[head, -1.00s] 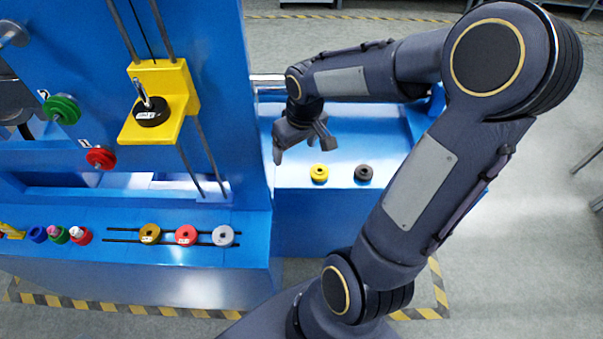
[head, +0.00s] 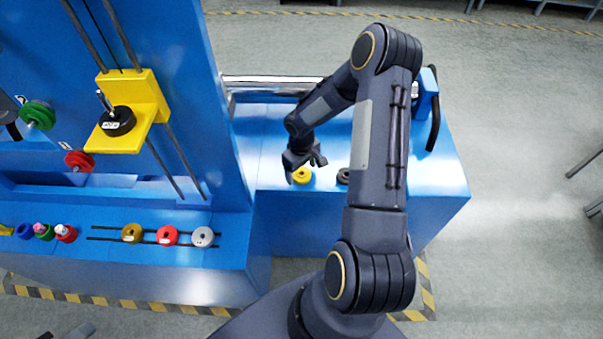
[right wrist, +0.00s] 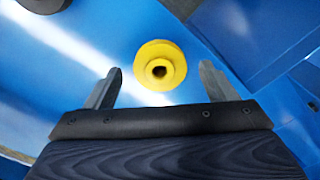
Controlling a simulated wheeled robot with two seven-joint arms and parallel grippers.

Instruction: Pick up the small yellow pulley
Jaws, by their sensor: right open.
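A small yellow pulley (head: 301,176) lies on the blue ledge on the right in the head view. My right gripper (head: 305,169) is just above and behind it, partly overlapping it. In the right wrist view the yellow pulley (right wrist: 170,53) shows its round flange and centre hole, a little beyond the fingertips and between their lines. The right gripper (right wrist: 161,72) is open and empty there, with a finger on either side and no visible contact. My left gripper does not show clearly.
A black pulley (head: 343,176) lies right of the yellow one, partly behind my right arm. A red pulley (head: 167,236) and a grey pulley (head: 203,237) lie on the rails. A blue upright panel and a yellow bracket (head: 150,95) stand left.

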